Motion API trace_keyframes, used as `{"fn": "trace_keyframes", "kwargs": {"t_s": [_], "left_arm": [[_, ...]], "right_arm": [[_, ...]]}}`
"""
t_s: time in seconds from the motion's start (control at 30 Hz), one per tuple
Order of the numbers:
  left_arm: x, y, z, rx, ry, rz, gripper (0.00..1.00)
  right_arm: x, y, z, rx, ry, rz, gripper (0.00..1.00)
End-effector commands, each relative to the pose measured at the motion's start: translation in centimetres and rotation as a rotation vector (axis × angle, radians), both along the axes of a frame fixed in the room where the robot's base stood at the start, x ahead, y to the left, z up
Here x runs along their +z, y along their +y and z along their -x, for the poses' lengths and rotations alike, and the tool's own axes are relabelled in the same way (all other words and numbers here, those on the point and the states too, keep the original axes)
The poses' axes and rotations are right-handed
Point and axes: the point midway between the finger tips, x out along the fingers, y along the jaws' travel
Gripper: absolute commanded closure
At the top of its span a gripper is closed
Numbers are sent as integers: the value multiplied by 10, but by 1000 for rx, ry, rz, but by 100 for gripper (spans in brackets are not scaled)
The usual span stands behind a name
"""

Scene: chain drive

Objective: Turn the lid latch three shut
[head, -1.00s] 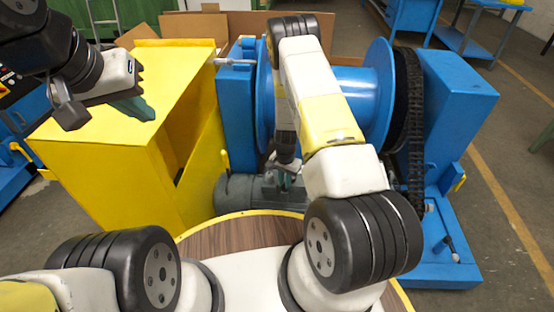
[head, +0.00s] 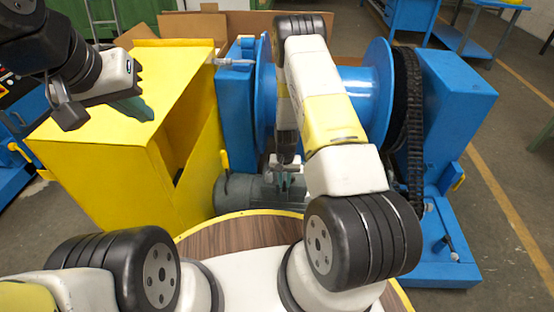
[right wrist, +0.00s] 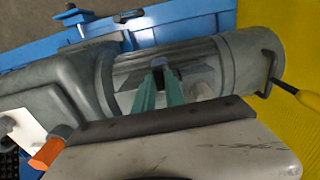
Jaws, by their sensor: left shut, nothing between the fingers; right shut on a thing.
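My right gripper (head: 285,182) points down at the grey motor housing (head: 240,192), between the yellow cabinet and the blue drum stand. In the right wrist view its green fingers (right wrist: 160,88) are closed on a small dark piece (right wrist: 159,72) on the grey housing (right wrist: 205,68). This piece seems to be the lid latch; the fingers hide most of it, and no number can be read. My left gripper (head: 136,108) is shut and empty, held above the yellow cabinet at the upper left.
The yellow cabinet (head: 95,165) stands left of the housing, close to my right gripper. The blue drum (head: 368,95) and black chain (head: 412,120) are behind and right of my right arm. A black hooked rod with a yellow handle (right wrist: 291,90) is near the housing's end.

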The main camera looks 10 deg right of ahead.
Motion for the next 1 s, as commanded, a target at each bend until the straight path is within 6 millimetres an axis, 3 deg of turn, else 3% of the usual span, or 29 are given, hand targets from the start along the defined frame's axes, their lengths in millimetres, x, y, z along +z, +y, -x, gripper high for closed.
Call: {"fn": "trace_keyframes", "kwargs": {"t_s": [0.2, 0.23, 0.33, 0.7, 1.0], "left_arm": [[0, 0, 0, 0, 0, 0, 100], [0, 0, 0, 0, 0, 0, 100], [0, 0, 0, 0, 0, 0, 100], [0, 0, 0, 0, 0, 0, 100], [0, 0, 0, 0, 0, 0, 100]], "right_arm": [[1, -1, -2, 3, -5, 1, 100], [1, -1, -2, 3, -5, 1, 84], [1, -1, -2, 2, -5, 1, 64], [4, 0, -1, 1, -2, 1, 64], [51, 0, -2, 2, -5, 1, 64]]}}
